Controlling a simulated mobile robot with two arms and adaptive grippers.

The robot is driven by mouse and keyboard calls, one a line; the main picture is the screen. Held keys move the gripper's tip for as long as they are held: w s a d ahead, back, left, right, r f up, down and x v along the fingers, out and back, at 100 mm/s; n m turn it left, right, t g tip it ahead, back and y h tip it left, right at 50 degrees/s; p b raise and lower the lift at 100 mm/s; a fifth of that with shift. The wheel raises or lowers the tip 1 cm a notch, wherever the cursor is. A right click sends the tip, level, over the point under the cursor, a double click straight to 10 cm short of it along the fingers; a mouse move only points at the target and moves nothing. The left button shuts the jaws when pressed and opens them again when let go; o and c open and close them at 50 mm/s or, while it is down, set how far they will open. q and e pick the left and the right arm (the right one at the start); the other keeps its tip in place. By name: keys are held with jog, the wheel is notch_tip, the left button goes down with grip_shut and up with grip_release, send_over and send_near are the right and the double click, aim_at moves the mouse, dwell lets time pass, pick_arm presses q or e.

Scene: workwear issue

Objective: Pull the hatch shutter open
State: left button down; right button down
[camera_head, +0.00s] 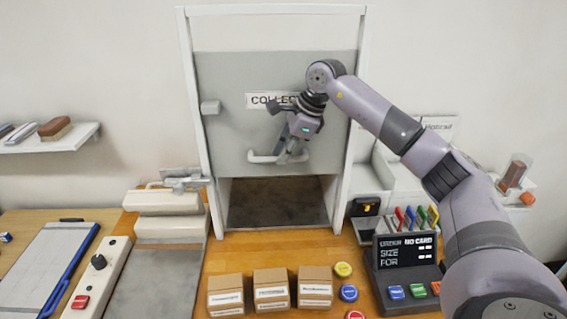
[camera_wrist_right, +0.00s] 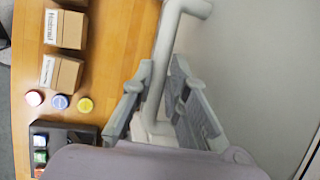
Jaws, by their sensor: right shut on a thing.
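The hatch shutter (camera_head: 228,140) is a grey panel in a white frame, marked with a "COLLECT" sign that my arm partly covers. It is partly raised, with a dark opening (camera_head: 275,200) below it. Its pale bar handle (camera_head: 262,159) runs along its lower edge. My right gripper (camera_head: 286,157) is at the right part of the handle. In the right wrist view the handle (camera_wrist_right: 158,75) passes between the two fingers of the right gripper (camera_wrist_right: 160,110), which is shut on it. My left gripper is not in view.
Several cardboard boxes (camera_head: 271,288) and coloured discs (camera_head: 348,292) stand on the wooden counter below the hatch. A dark terminal (camera_head: 403,262) with coloured buttons is at the right. A press-like device (camera_head: 168,202) is left of the hatch. A paper trimmer (camera_head: 45,265) lies further left.

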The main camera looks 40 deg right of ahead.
jog(key=shift+r+p, duration=0.3)
jog(key=shift+r, duration=1)
jog(key=c, duration=1.6)
grip_release()
jog(key=shift+f, duration=0.2)
jog(key=shift+o, duration=0.2)
jog(key=v, duration=1.2)
